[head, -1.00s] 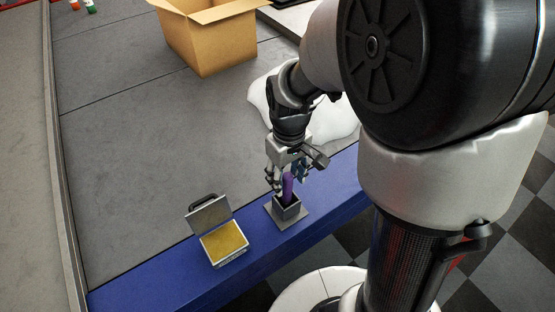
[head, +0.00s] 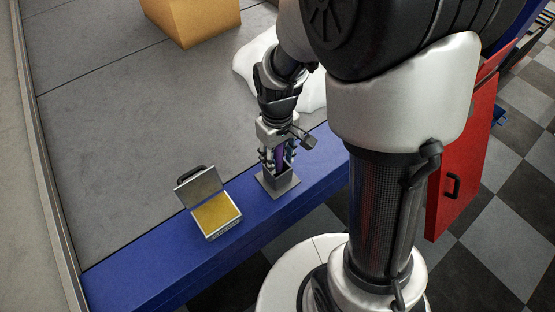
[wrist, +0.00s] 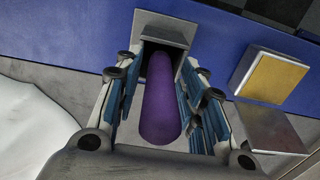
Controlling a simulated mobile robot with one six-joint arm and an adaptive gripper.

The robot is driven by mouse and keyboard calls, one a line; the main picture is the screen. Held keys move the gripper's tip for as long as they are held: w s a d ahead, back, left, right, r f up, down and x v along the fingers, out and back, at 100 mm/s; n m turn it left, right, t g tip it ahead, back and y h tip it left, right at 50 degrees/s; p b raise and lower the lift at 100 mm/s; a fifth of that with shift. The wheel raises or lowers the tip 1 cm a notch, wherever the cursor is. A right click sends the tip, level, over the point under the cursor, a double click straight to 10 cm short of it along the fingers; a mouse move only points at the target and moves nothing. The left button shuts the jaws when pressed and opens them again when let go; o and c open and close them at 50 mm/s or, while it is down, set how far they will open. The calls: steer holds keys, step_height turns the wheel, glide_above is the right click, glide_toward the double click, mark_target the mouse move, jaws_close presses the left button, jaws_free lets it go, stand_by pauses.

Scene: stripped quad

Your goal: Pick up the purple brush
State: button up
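The purple brush (head: 281,158) stands upright in a small grey square holder (head: 279,184) on the blue front edge of the table. My gripper (head: 276,162) points down right above the holder, with its fingers on either side of the brush. In the wrist view the brush (wrist: 160,108) lies between the blue finger pads, its lower end inside the holder (wrist: 165,33). The fingers look open around the brush, with narrow gaps beside it. The part of the brush inside the holder is hidden.
An open metal case with a yellow pad (head: 216,214) sits left of the holder. A cardboard box (head: 192,20) and a white lumpy object (head: 252,66) stand farther back. The grey tabletop (head: 110,110) between them is mostly clear. A red cabinet (head: 465,150) is at right.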

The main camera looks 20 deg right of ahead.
jaws_close()
steer(key=shift+r, duration=0.15)
step_height(320, 180, up, 20)
steer(key=p, duration=0.6)
